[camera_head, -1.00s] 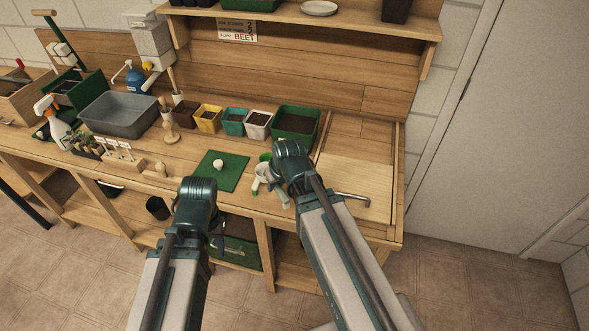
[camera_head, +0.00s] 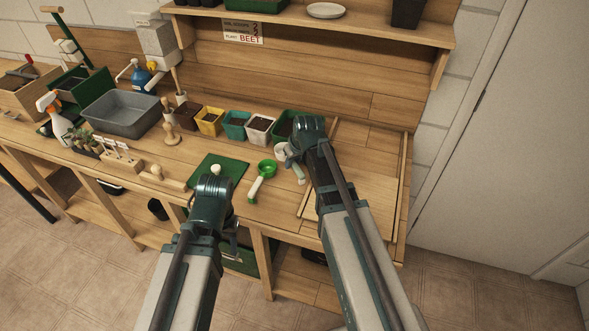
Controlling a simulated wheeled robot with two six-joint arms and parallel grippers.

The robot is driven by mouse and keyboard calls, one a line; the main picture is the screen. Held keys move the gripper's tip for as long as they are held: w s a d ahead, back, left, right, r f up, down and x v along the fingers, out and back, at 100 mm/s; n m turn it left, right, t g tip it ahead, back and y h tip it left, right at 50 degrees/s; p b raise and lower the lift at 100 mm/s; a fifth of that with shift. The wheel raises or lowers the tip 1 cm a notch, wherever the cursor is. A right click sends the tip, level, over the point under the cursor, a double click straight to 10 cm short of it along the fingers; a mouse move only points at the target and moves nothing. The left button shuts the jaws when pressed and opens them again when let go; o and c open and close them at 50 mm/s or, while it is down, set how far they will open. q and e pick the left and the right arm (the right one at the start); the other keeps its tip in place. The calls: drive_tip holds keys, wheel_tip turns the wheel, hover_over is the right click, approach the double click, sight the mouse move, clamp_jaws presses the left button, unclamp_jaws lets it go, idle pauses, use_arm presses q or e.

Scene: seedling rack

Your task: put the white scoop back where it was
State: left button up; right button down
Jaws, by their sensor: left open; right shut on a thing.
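The white scoop (camera_head: 281,151) shows in the head view as a pale rounded part beside my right gripper (camera_head: 295,168). The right gripper is shut on it, over the bench just in front of the pots; its handle is mostly hidden by the gripper. A green scoop (camera_head: 266,169) with a pale handle lies on the bench to the left of that gripper. My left gripper (camera_head: 229,238) is open and empty at the bench's front edge, partly hidden by its own wrist.
A green mat (camera_head: 232,167) with a small white knob-like thing (camera_head: 215,169) lies left of the green scoop. Several pots stand behind, including a white one (camera_head: 259,129) and a teal one (camera_head: 235,124). A grey basin (camera_head: 121,116) stands further left.

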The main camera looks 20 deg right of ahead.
wheel_tip(320, 180, down, 4)
drive_tip(key=b, duration=0.3)
drive_tip(key=shift+r, duration=0.4)
drive_tip(key=shift+f, duration=0.45)
drive_tip(key=c, duration=0.7)
unclamp_jaws()
drive_tip(key=shift+r, duration=0.1)
